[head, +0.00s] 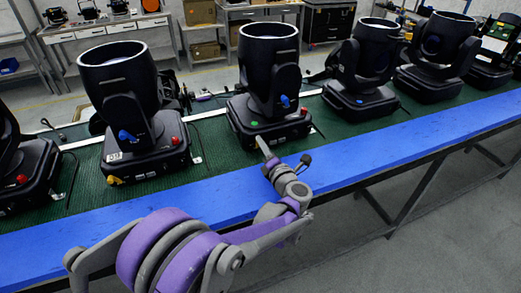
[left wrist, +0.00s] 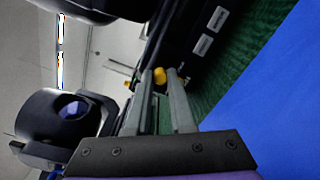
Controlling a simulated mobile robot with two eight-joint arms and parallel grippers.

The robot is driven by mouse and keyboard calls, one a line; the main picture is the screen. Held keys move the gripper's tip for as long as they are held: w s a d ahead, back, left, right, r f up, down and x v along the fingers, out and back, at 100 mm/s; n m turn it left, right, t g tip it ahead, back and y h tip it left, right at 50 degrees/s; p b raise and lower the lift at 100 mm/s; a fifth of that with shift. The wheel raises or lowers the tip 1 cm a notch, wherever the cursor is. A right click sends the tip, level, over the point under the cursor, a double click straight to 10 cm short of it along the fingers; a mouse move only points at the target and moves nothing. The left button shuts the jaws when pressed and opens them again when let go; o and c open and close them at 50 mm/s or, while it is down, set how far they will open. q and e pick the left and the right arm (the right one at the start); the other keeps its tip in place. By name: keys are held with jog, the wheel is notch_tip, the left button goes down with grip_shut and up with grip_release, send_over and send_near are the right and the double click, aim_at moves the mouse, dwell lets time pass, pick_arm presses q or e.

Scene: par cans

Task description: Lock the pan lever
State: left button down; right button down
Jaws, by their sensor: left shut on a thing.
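The black moving-head light (head: 268,75) in the middle of the head view stands upright on its base. My left gripper (head: 264,147) reaches the lower front of that base. In the left wrist view, my left gripper (left wrist: 163,80) is shut on a small yellow lever (left wrist: 159,75) at the base, between its fingertips. The lever is hidden in the head view. A blue lever (head: 285,101) on the yoke and red and green spots on the base also show. My right gripper is not in view.
A blue strip (head: 400,145) runs along the table's front edge and is clear. Workbenches and boxes stand behind.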

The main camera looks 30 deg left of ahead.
pick_arm(q)
jog(key=shift+w+d+f+m+b, duration=0.1)
jog(key=shift+w+d+m+b, duration=0.15)
jog(key=shift+m+b, duration=0.6)
jog(key=shift+w+d+f+m+b, duration=0.1)
jog(key=shift+w+m+b, duration=0.1)
jog(key=shift+m, duration=1.15)
jog(key=c, duration=0.8)
grip_release()
jog(key=b+v, duration=0.1)
jog(key=v, duration=1)
